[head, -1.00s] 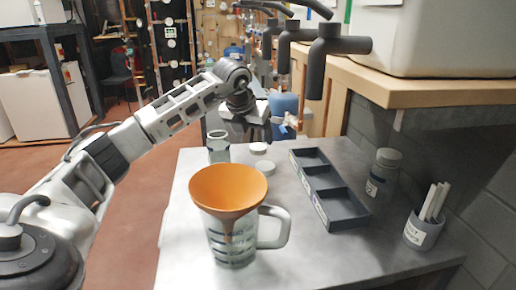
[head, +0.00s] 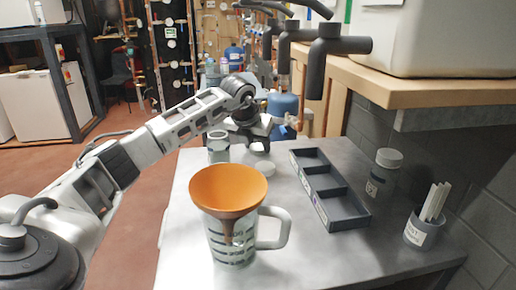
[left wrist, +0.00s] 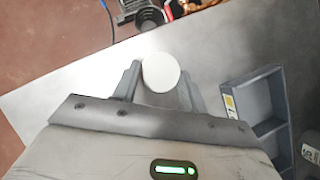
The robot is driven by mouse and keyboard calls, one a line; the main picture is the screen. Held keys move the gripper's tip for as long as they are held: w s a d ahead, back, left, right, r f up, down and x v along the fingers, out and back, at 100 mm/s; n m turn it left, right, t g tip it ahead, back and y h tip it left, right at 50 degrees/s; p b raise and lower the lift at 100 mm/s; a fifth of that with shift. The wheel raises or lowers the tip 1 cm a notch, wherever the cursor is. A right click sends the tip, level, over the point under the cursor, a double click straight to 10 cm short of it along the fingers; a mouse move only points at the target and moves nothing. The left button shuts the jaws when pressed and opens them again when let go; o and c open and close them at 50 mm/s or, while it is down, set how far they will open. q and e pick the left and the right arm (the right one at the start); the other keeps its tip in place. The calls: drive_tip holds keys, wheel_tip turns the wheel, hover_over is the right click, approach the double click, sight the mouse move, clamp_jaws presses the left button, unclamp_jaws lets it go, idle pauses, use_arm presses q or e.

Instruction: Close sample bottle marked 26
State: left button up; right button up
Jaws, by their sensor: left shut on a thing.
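My left gripper (head: 254,137) is at the far side of the table, shut on a round white cap (left wrist: 160,72). In the left wrist view the cap sits between the two fingers. I cannot tell whether it still touches the table. An uncapped clear bottle (head: 218,150) stands just left of the gripper. A second white cap (head: 265,168) lies on the table, nearer than the gripper. A bottle with a white lid (head: 383,172) stands at the right by the wall. I cannot read 26 on either bottle. My right gripper is out of view.
A clear jug (head: 232,245) with an orange funnel (head: 228,190) stands on the near part of the table (head: 180,262). A grey divided tray (head: 343,212) and a cup of white sticks (head: 421,232) are at the right. Dark taps (head: 325,50) hang above.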

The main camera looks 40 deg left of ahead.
sight(256, 149)
use_arm(q)
drive_tip(key=shift+r, duration=0.55)
wheel_tip(256, 149, up, 3)
drive_tip(key=shift+f, duration=0.2)
drive_tip(key=s+r+b, duration=0.1)
drive_tip(key=s+r, duration=0.8)
drive_tip(key=s, duration=0.5)
drive_tip(key=shift+r, duration=0.2)
drive_tip(key=shift+s+d+f, duration=0.1)
